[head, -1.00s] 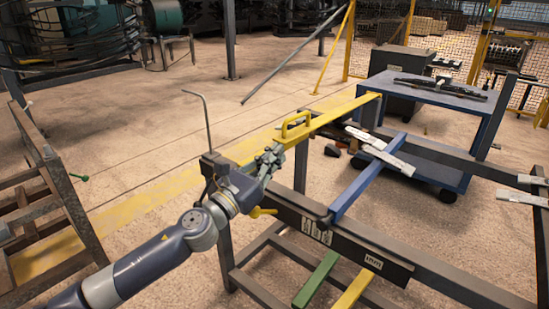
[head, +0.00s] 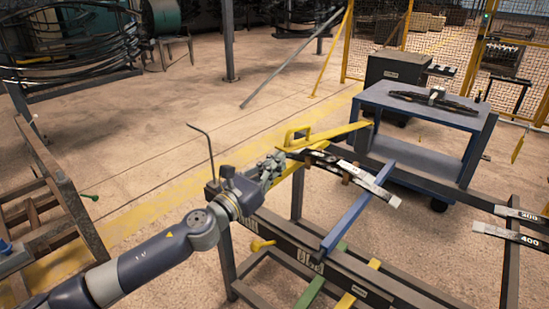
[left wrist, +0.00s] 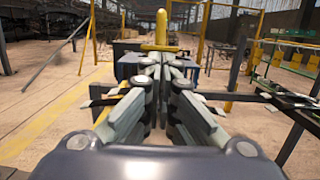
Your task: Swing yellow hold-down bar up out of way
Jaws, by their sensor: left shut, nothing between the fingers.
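The yellow hold-down bar (head: 340,133) runs slantwise above the near rack, with a loop handle (head: 297,135) at its nearer end. My left gripper (head: 274,162) is just left of and below that handle, with its fingers shut and empty. In the left wrist view the yellow handle (left wrist: 160,32) stands straight ahead beyond the fingertips (left wrist: 160,70). I cannot tell whether the fingers touch the bar. Dark leaf springs (head: 352,172) with pale ends lie on the rack by the bar. My right gripper is not in view.
A blue trolley (head: 420,102) with a dark spring on top stands behind the rack. The rack's blue crossbar (head: 358,208) and dark front rail (head: 315,262) lie right of my arm. A rusty frame (head: 62,190) stands at left. Open floor lies behind my arm.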

